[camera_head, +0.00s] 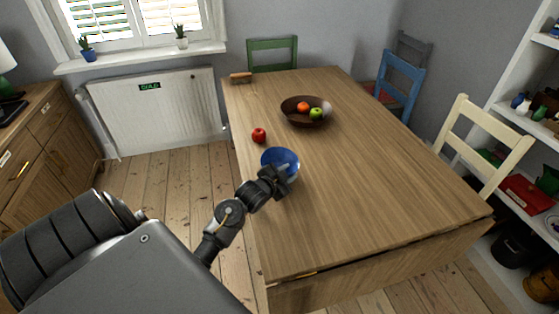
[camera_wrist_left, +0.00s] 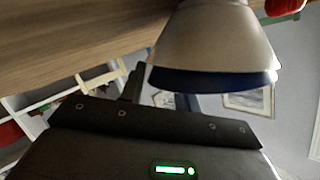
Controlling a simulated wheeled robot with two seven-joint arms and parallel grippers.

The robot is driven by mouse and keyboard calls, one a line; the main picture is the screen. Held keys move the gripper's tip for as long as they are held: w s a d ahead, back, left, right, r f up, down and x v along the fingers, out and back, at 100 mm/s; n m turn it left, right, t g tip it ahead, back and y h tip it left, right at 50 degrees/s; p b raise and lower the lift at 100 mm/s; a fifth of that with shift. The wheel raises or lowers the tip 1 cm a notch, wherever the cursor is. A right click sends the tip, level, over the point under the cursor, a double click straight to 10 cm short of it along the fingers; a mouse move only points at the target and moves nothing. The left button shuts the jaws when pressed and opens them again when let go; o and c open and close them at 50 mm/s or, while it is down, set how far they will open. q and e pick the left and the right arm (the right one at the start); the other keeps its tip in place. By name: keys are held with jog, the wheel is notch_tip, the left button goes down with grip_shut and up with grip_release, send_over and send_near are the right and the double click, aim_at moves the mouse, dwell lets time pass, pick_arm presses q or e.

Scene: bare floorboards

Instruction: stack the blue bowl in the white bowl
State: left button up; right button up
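The blue bowl (camera_head: 280,157) is on the table near its left edge, with its blue inside showing in the head view. In the left wrist view, which is turned upside down, a whitish bowl wall (camera_wrist_left: 215,40) stands on the table with a dark blue band (camera_wrist_left: 215,82) past its rim. This looks like the blue bowl sitting inside the white bowl (camera_wrist_left: 235,52). No separate white bowl shows elsewhere. My left gripper (camera_head: 284,172) is at the bowl's near right side. Its finger opening and any contact are unclear. My right gripper is out of view.
A red apple (camera_head: 259,135) lies just beyond the blue bowl. A brown bowl (camera_head: 290,117) of fruit stands farther back on the table (camera_head: 370,190). The right and near parts of the tabletop are clear. Chairs stand around the table, including a cream one (camera_head: 487,150) at right.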

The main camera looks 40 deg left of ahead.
pick_arm(q)
jog(key=v, duration=1.1)
